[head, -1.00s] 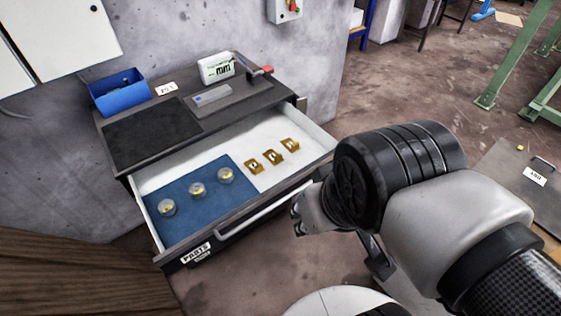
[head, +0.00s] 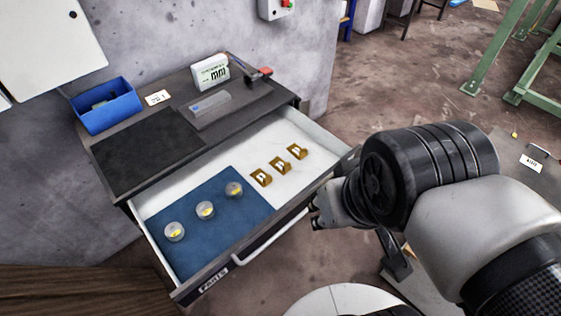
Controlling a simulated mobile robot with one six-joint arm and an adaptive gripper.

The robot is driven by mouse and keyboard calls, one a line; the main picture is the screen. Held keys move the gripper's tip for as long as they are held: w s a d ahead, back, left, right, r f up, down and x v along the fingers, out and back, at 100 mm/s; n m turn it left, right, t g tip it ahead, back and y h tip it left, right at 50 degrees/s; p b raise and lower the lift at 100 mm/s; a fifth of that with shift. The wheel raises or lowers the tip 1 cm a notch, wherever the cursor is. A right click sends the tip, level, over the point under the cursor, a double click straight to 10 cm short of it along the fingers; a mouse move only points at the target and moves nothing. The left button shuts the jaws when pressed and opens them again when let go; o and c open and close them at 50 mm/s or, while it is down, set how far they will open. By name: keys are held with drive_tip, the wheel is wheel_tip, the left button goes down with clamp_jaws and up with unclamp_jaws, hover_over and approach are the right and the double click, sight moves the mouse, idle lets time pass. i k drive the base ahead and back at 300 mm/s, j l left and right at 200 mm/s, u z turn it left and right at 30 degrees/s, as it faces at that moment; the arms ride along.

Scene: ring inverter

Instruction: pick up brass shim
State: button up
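Several small brass-coloured pieces show in the open drawer (head: 311,178). Three square brass pieces with a pale mark stand in a slanting row on its white floor: a left one (head: 261,178), a middle one (head: 280,165) and a right one (head: 297,151). Three round clear containers with yellow contents (head: 205,210) stand on the blue mat (head: 218,235). I cannot tell by shape alone which piece is the brass shim. My gripper (head: 318,212) is at the drawer's right front edge, apart from the pieces. Its fingers are small and partly hidden by my wrist.
The cabinet top holds a blue bin (head: 106,107), a black mat (head: 148,152), a grey block (head: 210,108) and a white display box (head: 211,73). A concrete wall (head: 190,35) rises behind. The drawer's front wall and handle (head: 270,238) stand between my base and the pieces.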

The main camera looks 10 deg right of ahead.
sight(261, 175)
drive_tip(key=k+j, duration=0.15)
drive_tip(key=j, duration=0.2)
drive_tip(key=i+l+u, duration=0.15)
drive_tip(key=i+l, duration=0.15)
drive_tip(key=i+l+u, duration=0.15)
drive_tip(key=l, duration=0.3)
drive_tip(key=i+l+u, duration=0.15)
drive_tip(key=i+l, duration=0.15)
drive_tip(key=l, duration=0.15)
